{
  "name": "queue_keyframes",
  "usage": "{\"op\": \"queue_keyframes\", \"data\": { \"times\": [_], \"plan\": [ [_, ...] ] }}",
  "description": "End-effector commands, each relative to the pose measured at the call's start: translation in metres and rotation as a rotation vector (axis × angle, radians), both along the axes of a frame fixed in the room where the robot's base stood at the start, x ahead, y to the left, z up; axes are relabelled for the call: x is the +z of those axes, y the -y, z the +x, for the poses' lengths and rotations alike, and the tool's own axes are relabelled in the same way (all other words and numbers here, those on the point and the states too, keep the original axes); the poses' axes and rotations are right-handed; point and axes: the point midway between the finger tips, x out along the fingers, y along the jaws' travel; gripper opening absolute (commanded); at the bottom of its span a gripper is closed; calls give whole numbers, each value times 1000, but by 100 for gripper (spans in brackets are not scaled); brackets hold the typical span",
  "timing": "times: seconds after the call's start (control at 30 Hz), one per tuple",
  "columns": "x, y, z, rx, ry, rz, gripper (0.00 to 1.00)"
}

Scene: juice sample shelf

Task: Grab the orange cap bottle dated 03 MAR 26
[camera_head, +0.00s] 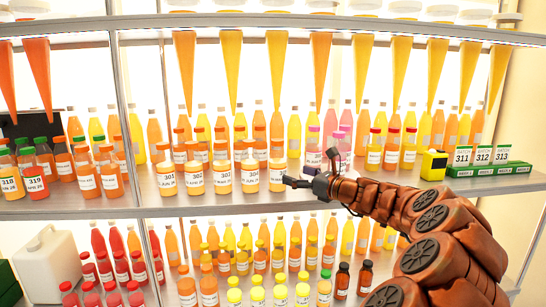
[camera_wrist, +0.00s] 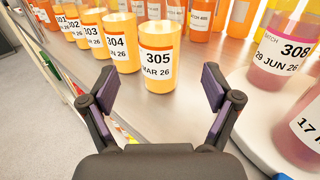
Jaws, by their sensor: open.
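A bottle of yellow-orange juice labelled 305 (camera_wrist: 159,55) stands upright on the shelf in the wrist view. Its label has an orange band and reads MAR 26; I cannot read the day clearly. My gripper (camera_wrist: 160,88) is open, with a finger towards each side of bottle 305 and gaps to both. In the head view my gripper (camera_head: 298,182) is just right of that bottle.
Bottles 304 (camera_wrist: 118,45) and 303 (camera_wrist: 92,38) stand close on the left. Pink bottle 308 (camera_wrist: 281,55) is at the right on a round white tray (camera_wrist: 236,112). More bottles stand behind. Bare shelf (camera_wrist: 200,60) lies right of bottle 305.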

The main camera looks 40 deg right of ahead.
Motion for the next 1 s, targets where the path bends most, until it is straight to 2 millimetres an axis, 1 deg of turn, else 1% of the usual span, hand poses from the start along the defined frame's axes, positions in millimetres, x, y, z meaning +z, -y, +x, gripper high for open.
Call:
{"op": "queue_keyframes", "data": {
  "times": [0.07, 0.17, 0.3, 0.47, 0.6, 0.7, 0.83, 1.0],
  "plan": [
    [3, 6, 0, -12, 6, 17, 88],
    [3, 5, 9, -11, 8, 23, 88],
    [3, -1, 26, -4, 7, 23, 88],
    [3, -5, 41, 0, 7, 21, 88],
    [3, -9, 60, 1, 6, 21, 88],
    [1, -9, 72, -1, 6, 20, 88],
    [0, -8, 80, -4, 7, 19, 88],
    [0, -8, 81, -5, 8, 18, 88]
  ]
}}
